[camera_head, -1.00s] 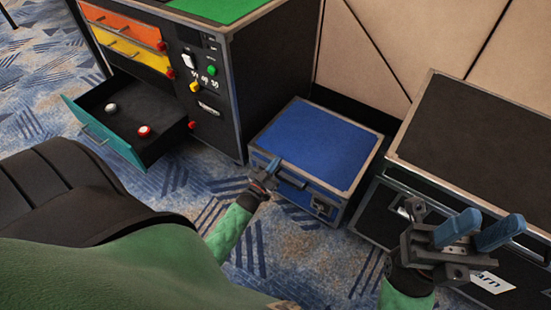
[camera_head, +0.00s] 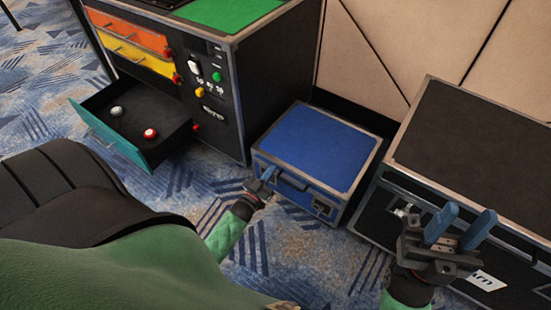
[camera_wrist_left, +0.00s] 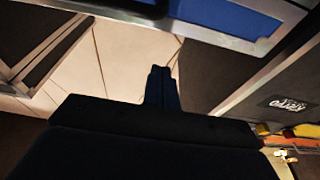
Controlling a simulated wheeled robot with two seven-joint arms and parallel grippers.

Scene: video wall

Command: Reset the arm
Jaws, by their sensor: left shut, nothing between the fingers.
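My left gripper (camera_head: 266,176) is in front of the blue case (camera_head: 318,150), near its front left edge in the head view. Its fingers are shut and empty; the left wrist view (camera_wrist_left: 162,85) shows them together with nothing between them. I cannot tell whether it touches the case. My right gripper (camera_head: 460,228) is at the lower right, in front of the black case (camera_head: 480,150). Its two blue fingers point up and stand apart, with nothing between them.
A black cabinet (camera_head: 225,110) with an orange drawer (camera_head: 128,36) and a yellow drawer (camera_head: 140,60) stands at the upper left. Its teal-fronted lower drawer (camera_head: 108,132) is open and holds a white object (camera_head: 117,112) and a red-and-white object (camera_head: 150,133). Patterned carpet (camera_head: 40,95) shows at left.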

